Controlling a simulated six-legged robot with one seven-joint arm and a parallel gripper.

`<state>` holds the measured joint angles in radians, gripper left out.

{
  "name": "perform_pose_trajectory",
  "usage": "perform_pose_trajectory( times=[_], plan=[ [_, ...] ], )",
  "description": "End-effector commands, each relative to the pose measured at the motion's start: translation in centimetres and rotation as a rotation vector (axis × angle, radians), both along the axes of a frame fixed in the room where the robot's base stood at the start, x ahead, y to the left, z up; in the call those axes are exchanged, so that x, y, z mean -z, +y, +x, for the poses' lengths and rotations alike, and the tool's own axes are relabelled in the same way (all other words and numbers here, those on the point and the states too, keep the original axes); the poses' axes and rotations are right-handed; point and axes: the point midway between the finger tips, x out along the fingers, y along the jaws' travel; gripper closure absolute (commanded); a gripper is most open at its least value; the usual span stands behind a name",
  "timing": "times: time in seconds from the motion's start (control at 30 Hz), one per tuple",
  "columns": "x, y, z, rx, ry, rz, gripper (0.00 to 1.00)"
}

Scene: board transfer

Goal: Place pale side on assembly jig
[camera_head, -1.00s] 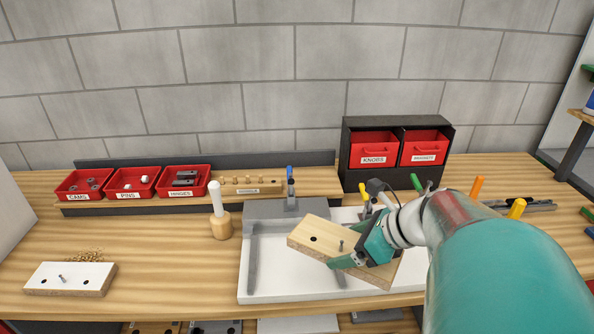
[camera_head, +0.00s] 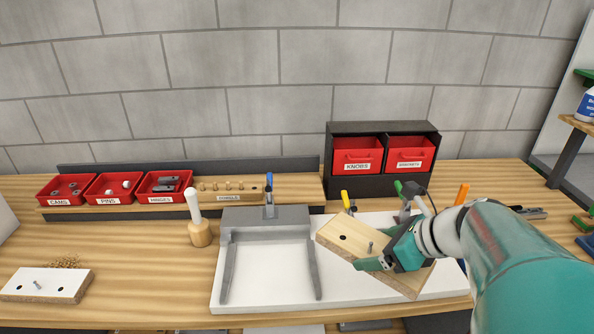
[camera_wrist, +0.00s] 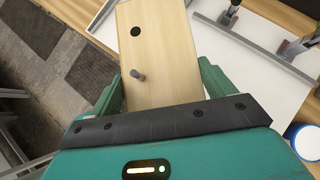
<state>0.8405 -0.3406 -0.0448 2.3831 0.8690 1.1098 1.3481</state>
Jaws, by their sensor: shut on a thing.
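My gripper (camera_head: 385,258) is shut on a pale wooden board (camera_head: 345,240) with a dark hole and a small metal pin. The board is tilted and held above the right part of the white base of the assembly jig (camera_head: 262,290). In the wrist view the pale board (camera_wrist: 155,50) runs away from between the two green fingers (camera_wrist: 165,90). The jig's grey frame, with two side rails and a back plate, stands left of the board and is empty. A second board with a white top (camera_head: 45,285) lies on the bench at the far left.
Red bins of cams, pins and hinges (camera_head: 115,187) and a dowel block (camera_head: 228,188) line the back shelf. A mallet (camera_head: 198,225) stands left of the jig. Toggle clamps (camera_head: 269,190) rise at the jig's back. A black cabinet with red drawers (camera_head: 380,165) stands behind.

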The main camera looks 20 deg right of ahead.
Motion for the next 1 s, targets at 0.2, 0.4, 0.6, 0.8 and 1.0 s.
perform_pose_trajectory(
  times=[0.2, 0.4, 0.6, 0.8, 1.0],
  plan=[
    [1.0, -1.5, 1.2, -0.001, 0.002, 0.002, 0.52],
    [2.5, -4.6, 2.8, -0.003, 0.001, 0.002, 0.52],
    [4.2, -8.0, 4.4, -0.001, 0.001, 0.002, 0.52],
    [7.6, -10.5, 5.5, 0.001, 0.002, 0.004, 0.52],
    [9.2, -11.9, 6.1, -0.001, 0.000, 0.000, 0.52]
  ],
)
